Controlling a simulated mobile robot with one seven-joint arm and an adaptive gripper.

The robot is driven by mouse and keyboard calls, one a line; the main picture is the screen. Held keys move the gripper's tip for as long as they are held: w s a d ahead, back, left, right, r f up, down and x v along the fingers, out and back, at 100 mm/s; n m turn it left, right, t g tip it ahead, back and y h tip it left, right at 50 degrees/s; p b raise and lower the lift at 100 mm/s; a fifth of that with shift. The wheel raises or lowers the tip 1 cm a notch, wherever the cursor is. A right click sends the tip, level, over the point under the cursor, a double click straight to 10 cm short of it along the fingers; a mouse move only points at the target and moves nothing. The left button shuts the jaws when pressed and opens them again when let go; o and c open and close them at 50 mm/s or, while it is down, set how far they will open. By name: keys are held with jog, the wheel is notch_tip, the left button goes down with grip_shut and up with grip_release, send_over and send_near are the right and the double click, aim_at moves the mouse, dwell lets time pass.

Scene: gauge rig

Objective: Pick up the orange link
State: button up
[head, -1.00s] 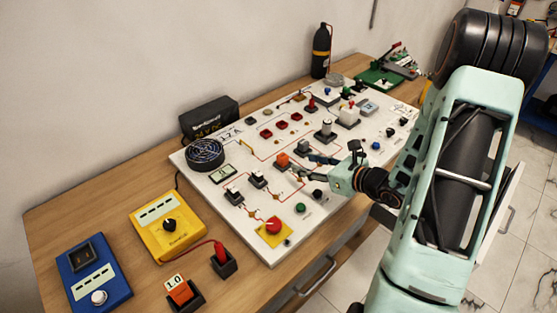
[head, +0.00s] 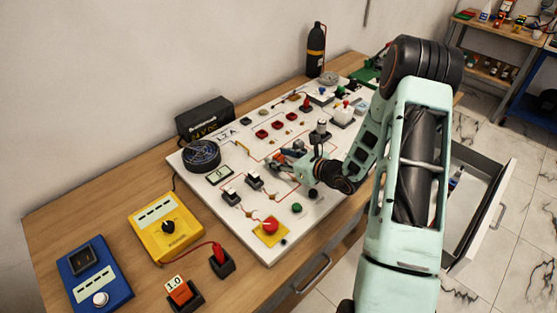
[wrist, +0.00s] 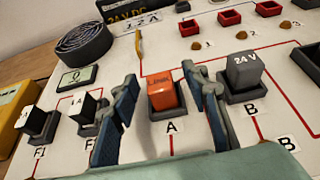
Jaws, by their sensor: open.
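The orange link (wrist: 161,91) is a small orange block with dark lettering on top. It sits upright in a dark holder above the letter A on the white board (head: 232,245), in the middle of the wrist view. My gripper (wrist: 162,95) is open, with one blue-padded finger on each side of the link. The right finger looks close to it, and I cannot tell whether it touches. In the head view my gripper (head: 287,160) is low over the board and mostly hides the link.
A grey 24 V block (wrist: 243,75) stands just right of the right finger. Dark-based F1 and F blocks (wrist: 88,108) stand to the left. A round black fan grille (wrist: 83,42) and red trays (wrist: 230,18) lie farther back. A drawer (head: 475,195) stands open at the right.

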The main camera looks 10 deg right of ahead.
grip_shut()
jog(key=shift+r, duration=0.15)
